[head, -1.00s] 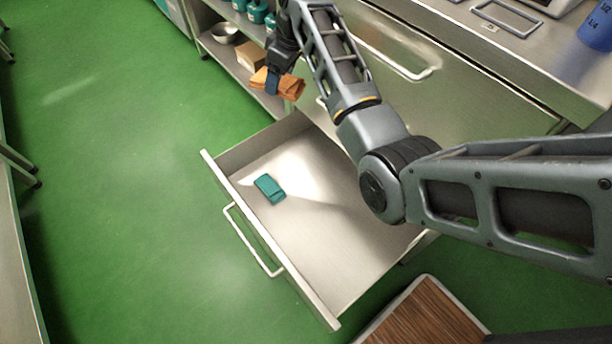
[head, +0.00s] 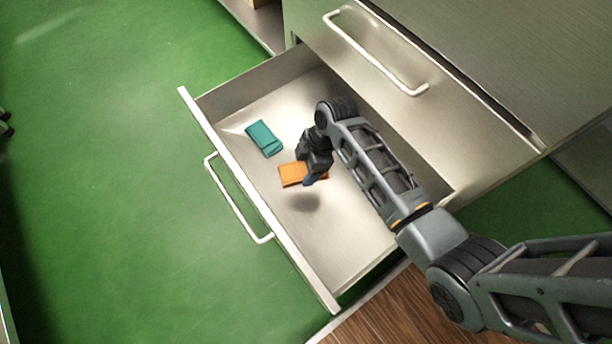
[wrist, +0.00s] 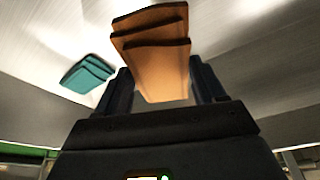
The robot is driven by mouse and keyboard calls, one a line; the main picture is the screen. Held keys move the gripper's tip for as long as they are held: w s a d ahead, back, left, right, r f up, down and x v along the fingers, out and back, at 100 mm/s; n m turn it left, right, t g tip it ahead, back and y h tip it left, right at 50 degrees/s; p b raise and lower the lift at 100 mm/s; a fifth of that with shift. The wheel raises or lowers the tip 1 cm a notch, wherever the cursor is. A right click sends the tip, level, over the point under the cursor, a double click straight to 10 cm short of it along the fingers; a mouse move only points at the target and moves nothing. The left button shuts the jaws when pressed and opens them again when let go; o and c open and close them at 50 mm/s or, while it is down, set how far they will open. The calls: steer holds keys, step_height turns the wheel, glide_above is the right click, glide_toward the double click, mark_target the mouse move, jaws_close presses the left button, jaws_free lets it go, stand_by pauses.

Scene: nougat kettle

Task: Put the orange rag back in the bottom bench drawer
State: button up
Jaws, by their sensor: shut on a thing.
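The orange rag (head: 291,175) is a folded cloth over the open bottom bench drawer (head: 330,262). My gripper (head: 312,180) is shut on the rag, which sticks out to the left of the fingers in the head view. In the wrist view the orange rag (wrist: 155,60) stands between the two fingers (wrist: 160,88). A dark shadow lies on the drawer floor just below the gripper in the head view, so the rag seems held a little above the floor. The gripper hides the rag's right part in the head view.
A folded teal cloth (head: 264,138) lies on the drawer floor, left of and behind the rag; it also shows in the wrist view (wrist: 88,74). The drawer's near part is bare. A closed drawer with a white handle (head: 375,55) is above. A brown wooden surface (head: 385,310) is at lower right.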

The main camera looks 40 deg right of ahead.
step_height(320, 180, down, 8)
steer(key=b, duration=0.3)
steer(key=shift+f+b, duration=0.25)
steer(key=shift+b, duration=0.1)
steer(key=shift+f, duration=0.15)
steer(key=o, duration=1)
steer(key=p+v, duration=0.5)
steer(key=v, duration=0.7)
steer(key=shift+p, duration=0.3)
